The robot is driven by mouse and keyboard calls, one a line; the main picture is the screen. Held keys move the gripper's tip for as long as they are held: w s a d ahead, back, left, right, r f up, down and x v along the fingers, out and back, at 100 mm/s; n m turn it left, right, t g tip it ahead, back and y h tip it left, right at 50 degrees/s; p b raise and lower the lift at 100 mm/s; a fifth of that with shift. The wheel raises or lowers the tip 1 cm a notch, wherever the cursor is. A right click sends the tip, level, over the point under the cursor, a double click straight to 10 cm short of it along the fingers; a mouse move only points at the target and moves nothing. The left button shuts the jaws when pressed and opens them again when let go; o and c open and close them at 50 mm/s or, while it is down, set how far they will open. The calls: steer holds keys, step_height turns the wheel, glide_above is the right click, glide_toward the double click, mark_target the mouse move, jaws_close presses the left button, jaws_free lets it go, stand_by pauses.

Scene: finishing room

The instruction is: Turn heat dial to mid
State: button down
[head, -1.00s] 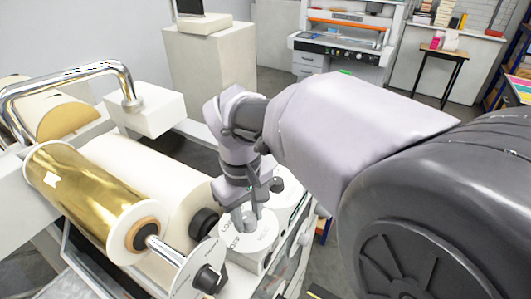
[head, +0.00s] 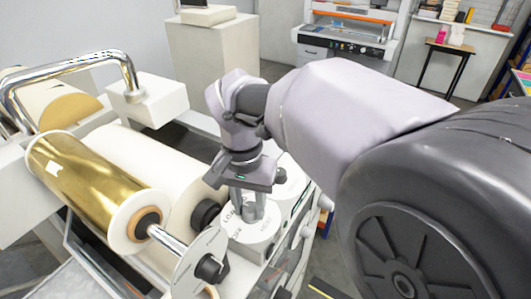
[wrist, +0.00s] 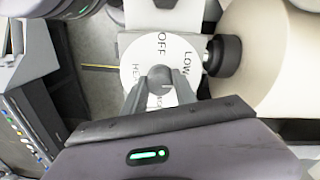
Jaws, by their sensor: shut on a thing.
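The heat dial (head: 251,232) is a white round plate with a raised grey knob, on top of the machine in the head view. In the wrist view the dial (wrist: 136,66) shows the words OFF and LOW. Other lettering on it is partly hidden by my fingers. My gripper (head: 247,205) points down at the dial. Its two fingers are shut on the grey knob (wrist: 159,76), one on each side. The knob's pointing direction cannot be told clearly.
A gold foil roll (head: 95,185) and a white roller (head: 135,160) lie left of the dial. A black knob (wrist: 224,55) is close beside the dial. Another white round part (head: 291,184) sits just behind it. A chrome bar (head: 70,66) arches at the far left.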

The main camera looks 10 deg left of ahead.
mark_target(247, 205)
steer(key=m+b, duration=0.1)
steer(key=m, duration=0.5)
steer(key=shift+w+m, duration=0.1)
steer(key=shift+m, duration=0.3)
stand_by(0.4)
steer(key=c, duration=1)
jaws_free()
step_height(247, 205, up, 17)
steer(key=p, duration=0.4)
steer(key=shift+w+a+r+p, duration=0.15)
steer(key=shift+a+r+p, duration=0.05)
steer(key=shift+a+p, duration=0.1)
